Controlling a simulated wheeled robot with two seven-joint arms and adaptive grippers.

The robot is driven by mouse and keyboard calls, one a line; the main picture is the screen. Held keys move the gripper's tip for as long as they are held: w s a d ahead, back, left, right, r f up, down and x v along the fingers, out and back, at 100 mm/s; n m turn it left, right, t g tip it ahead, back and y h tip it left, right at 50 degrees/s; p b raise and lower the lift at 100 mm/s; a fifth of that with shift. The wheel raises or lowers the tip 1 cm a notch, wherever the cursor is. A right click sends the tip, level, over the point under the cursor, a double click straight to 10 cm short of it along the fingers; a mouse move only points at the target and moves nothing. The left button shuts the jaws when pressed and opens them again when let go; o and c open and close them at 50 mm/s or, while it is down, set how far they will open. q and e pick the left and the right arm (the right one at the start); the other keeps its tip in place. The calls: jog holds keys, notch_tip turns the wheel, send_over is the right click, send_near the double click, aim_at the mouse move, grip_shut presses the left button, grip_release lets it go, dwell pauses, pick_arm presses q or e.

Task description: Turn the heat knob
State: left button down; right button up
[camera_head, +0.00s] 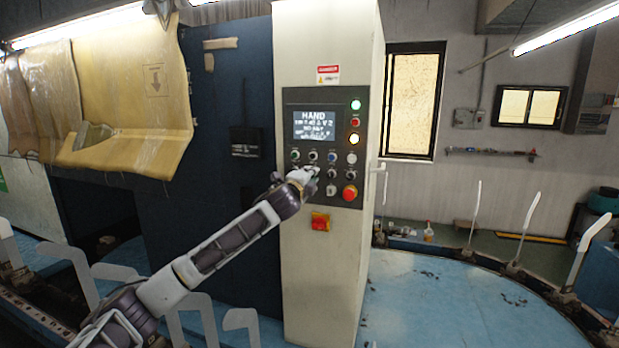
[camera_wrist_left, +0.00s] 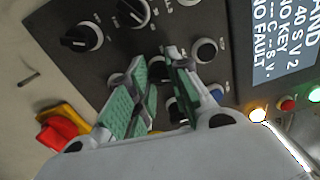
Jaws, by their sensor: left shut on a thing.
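The grey control panel (camera_head: 325,125) is on the front of the cream cabinet and carries rows of dark knobs and buttons below a screen. My left gripper (camera_head: 306,175) is at the panel's lower left and covers part of the lower rows. In the left wrist view, its green-padded fingers (camera_wrist_left: 158,65) are close together against the panel, shut on a knob that they mostly hide. I cannot read a label that tells which knob is the heat knob. Other black knobs (camera_wrist_left: 80,37) with white pointer marks stand beside the fingers. My right gripper is not in view.
A red mushroom button (camera_head: 349,193) is right of my left gripper, and a red-and-yellow switch (camera_head: 320,222) is below it. A white door handle (camera_head: 381,183) sticks out at the cabinet's right edge. Several pale upright sock boards (camera_head: 530,212) stand around the blue platform (camera_head: 430,300).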

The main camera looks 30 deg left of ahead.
pick_arm(q)
jog(key=shift+f, duration=0.2)
jog(key=c, duration=1.3)
grip_release()
jog(key=shift+r, duration=0.1)
jog(key=shift+v, duration=6)
